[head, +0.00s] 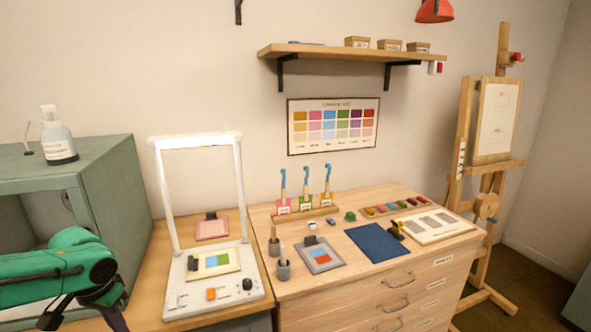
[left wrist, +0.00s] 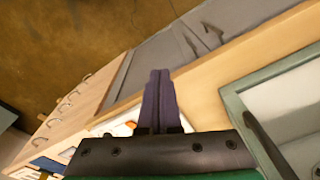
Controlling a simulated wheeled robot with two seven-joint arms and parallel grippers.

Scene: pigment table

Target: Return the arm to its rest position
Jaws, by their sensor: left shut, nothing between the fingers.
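My left arm comes in from the left in the head view, in front of the grey-green cabinet. Its gripper (head: 118,320) hangs down at the bottom edge, partly cut off. In the left wrist view the two dark purple fingers of my left gripper (left wrist: 160,78) lie together, shut with nothing between them. They are apart from the furniture and point toward the drawer fronts and floor. My right arm and gripper are not in view.
The grey-green cabinet (head: 105,170) with a spray bottle (head: 57,137) stands beside my left arm. A white frame stand (head: 178,290) is to its right. The wooden drawer table (head: 345,290) holds brushes, a blue cloth (head: 377,243) and colour swatches. An easel (head: 467,200) stands far right.

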